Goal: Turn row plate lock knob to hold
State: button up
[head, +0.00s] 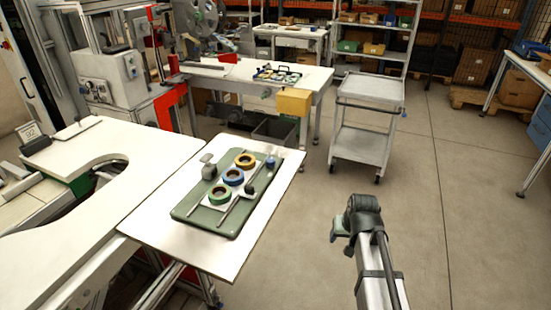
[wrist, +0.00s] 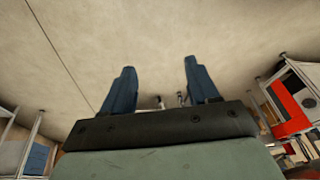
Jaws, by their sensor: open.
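A green tray (head: 185,211) lies on the white table left of centre in the head view. On it a pale row plate (head: 243,175) carries a yellow reel (head: 245,160), a blue reel (head: 233,177) and a green reel (head: 220,194). A small dark knob-like part (head: 249,187) and a small blue-topped part (head: 270,162) sit at the plate's right side. I cannot tell which is the lock knob or how it is turned. My gripper (head: 340,232) is over the floor, well right of the table. In the wrist view its two blue fingers (wrist: 160,72) are apart and empty.
A grey metal block (head: 208,168) stands at the tray's left, and a thin rod (head: 229,211) lies on the tray. A grey cart (head: 368,105) stands behind my gripper. A white machine table (head: 75,215) is at left. The floor between my gripper and the table is clear.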

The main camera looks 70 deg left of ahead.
jog(key=s+a+r+n+y, duration=0.15)
jog(key=s+a+r, duration=0.35)
jog(key=a+r, duration=0.5)
notch_tip(320, 180, up, 21)
jog(key=n+g, duration=0.3)
jog(key=n, duration=0.7)
send_over(270, 160)
jog(key=w+d, duration=0.3)
jog(key=d, duration=0.2)
jog(key=shift+h, duration=0.35)
jog(key=x, duration=1.3)
jog(key=shift+s+a+f, duration=0.15)
jog(key=shift+a, duration=0.05)
jog(key=c, duration=1)
